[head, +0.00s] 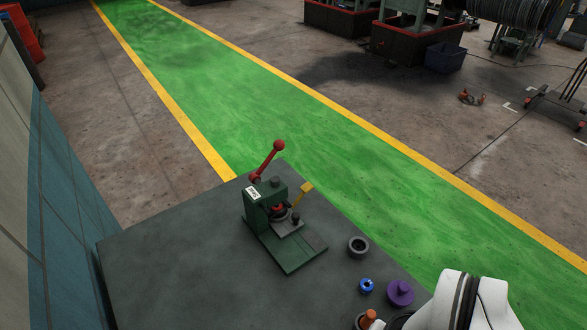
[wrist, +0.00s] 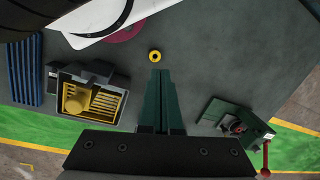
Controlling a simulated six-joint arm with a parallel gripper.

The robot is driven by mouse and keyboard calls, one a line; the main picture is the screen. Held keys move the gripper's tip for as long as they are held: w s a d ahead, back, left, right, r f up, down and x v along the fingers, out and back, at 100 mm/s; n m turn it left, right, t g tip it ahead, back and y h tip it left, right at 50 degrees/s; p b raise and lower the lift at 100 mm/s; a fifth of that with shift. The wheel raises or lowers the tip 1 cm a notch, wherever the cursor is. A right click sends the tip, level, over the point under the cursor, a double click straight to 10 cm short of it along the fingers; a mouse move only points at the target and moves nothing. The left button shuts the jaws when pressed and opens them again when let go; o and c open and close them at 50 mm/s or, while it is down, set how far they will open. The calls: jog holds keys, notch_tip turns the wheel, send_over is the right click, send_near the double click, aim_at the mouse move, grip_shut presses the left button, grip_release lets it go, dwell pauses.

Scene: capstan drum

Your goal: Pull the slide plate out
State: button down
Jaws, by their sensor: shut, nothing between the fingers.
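The green press-like fixture (head: 268,213) stands on the dark table, with a red ball-ended lever raised on top and a yellow-ended handle at its side. The grey slide plate (head: 288,229) with a small black knob (head: 296,217) sits low at the front of the fixture, above its green base. In the wrist view the fixture (wrist: 228,112) is at the right, and its plate is too small to make out clearly. My gripper (wrist: 160,74) is shut and empty, its green fingers together, well to the left of the fixture. The head view does not show my fingers.
A grey ring (head: 358,246), a blue ring (head: 367,286) and a purple part (head: 400,293) stand right of the fixture. The table left of the fixture is clear.

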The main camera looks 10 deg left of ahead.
jog(key=c, duration=1.5)
grip_release()
jog(key=o, duration=0.5)
jog(key=shift+n+t+h, duration=0.4)
jog(key=shift+n+h, duration=0.2)
jog(key=shift+n, duration=0.2)
jog(key=w, duration=0.3)
jog(key=w+r, duration=0.1)
jog(key=w, duration=0.5)
jog(key=shift+w+a+r, duration=0.25)
jog(key=shift+w+r, duration=0.15)
jog(key=shift+o, duration=1.3)
jog(key=w+a+n+t, duration=0.1)
jog(key=w+a, duration=0.1)
jog(key=w, duration=0.6)
jog(key=shift+a+h, duration=0.15)
jog(key=shift+h, duration=0.15)
jog(key=shift+o, duration=0.4)
jog(key=w+a+f+n+t, duration=0.1)
jog(key=w+a, duration=0.2)
jog(key=w, duration=0.4)
jog(key=shift+a, duration=0.4)
jog(key=n+t, duration=0.2)
send_near(296, 215)
jog(key=x, duration=0.7)
jog(key=shift+w+f, duration=0.2)
jog(key=shift+f, duration=0.15)
jog(key=shift+w+f, duration=0.2)
jog(key=shift+f, duration=0.15)
grip_shut()
